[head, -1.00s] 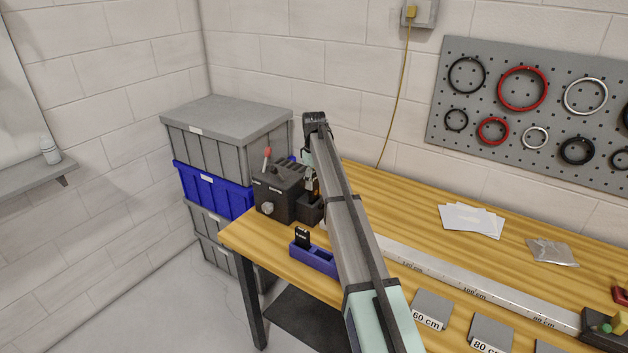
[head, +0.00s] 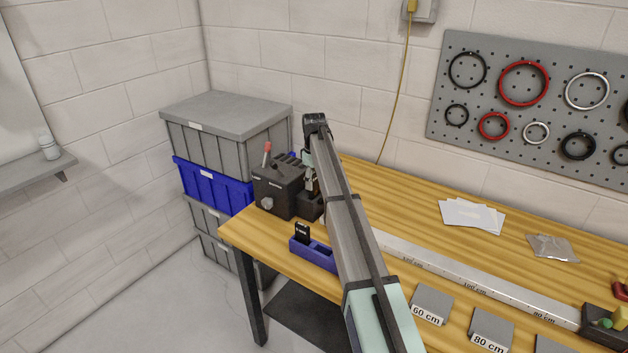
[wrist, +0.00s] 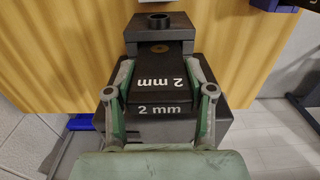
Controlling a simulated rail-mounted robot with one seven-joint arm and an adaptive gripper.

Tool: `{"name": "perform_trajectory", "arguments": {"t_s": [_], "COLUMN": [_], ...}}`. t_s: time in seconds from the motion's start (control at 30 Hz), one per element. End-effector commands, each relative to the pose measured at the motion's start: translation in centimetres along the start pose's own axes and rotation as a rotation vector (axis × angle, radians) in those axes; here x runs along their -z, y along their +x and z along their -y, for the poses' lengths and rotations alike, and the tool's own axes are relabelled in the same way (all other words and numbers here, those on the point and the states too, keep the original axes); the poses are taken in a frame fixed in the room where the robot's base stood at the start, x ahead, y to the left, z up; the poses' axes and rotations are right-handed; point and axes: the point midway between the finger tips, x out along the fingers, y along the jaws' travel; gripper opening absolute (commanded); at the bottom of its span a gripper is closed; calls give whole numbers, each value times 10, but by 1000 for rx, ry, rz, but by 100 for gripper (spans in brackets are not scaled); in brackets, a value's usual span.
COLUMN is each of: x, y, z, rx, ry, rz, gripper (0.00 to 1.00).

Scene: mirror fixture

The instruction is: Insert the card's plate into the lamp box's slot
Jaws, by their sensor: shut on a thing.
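My gripper (wrist: 160,76) is shut on a black card (wrist: 160,109) with "2 mm" printed on it, one finger on each side. The card's plate end, with a small round brassy spot, points up the wrist view into or over a dark block (wrist: 174,20) with a round hollow post. I cannot tell how deep the plate sits. In the head view the lamp box (head: 276,193) is a dark box with a red-tipped lever and a pale knob, at the left end of the table. My gripper is beside its right side there, mostly hidden by my arm.
A blue holder (head: 318,256) with another black card (head: 302,230) upright in it sits at the table's front edge. A metal rail (head: 440,268) runs right along the wooden table (head: 385,195). Grey and blue crates (head: 215,188) stand left of the lamp box.

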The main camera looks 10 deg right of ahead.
Motion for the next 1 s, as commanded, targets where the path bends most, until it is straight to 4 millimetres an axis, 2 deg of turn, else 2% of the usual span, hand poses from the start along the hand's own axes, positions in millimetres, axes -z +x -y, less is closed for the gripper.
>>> {"name": "perform_trajectory", "arguments": {"t_s": [1.0], "x": [0], "y": [24], "z": [0], "rx": [0], "ry": [0], "rz": [0], "gripper": [15]}}
